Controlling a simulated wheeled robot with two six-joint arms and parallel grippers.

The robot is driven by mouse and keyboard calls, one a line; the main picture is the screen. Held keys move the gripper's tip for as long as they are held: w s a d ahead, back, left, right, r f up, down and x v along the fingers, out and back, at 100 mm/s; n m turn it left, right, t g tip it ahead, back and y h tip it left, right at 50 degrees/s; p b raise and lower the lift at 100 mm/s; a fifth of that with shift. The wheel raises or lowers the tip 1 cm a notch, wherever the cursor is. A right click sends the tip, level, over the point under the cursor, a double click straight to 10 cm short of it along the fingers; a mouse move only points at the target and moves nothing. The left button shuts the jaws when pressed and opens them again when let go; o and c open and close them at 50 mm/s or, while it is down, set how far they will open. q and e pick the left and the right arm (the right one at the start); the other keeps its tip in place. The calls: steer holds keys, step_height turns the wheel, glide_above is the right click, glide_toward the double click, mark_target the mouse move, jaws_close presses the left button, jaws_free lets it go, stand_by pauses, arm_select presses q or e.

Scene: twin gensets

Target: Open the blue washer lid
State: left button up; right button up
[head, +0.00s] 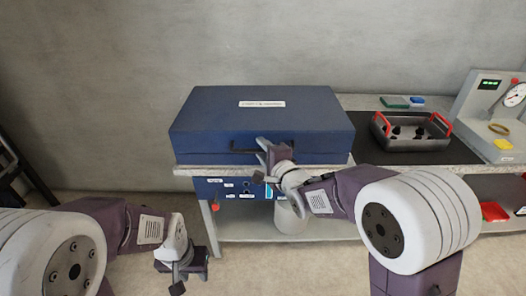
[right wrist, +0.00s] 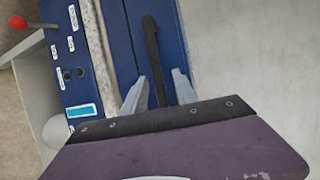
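The blue washer lid (head: 255,108) is shut, a broad blue box top with a white label on its upper face. A dark bar handle (head: 243,150) runs along its front side. My right gripper (head: 262,158) is at the right part of this handle. In the right wrist view the dark handle (right wrist: 152,50) reaches down between the two grey fingers (right wrist: 158,92), which stand apart with gaps on both sides of it. My left gripper (head: 180,270) is low at the front, away from the washer, with nothing seen in it; its finger opening is unclear.
A blue control panel (head: 235,188) with labels and a red knob (head: 215,207) is below the lid. A grey tray with red handles (head: 410,130) and a gauge panel (head: 492,105) stand on the bench to the right. A bare wall is behind.

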jaws_close()
stand_by(1.4)
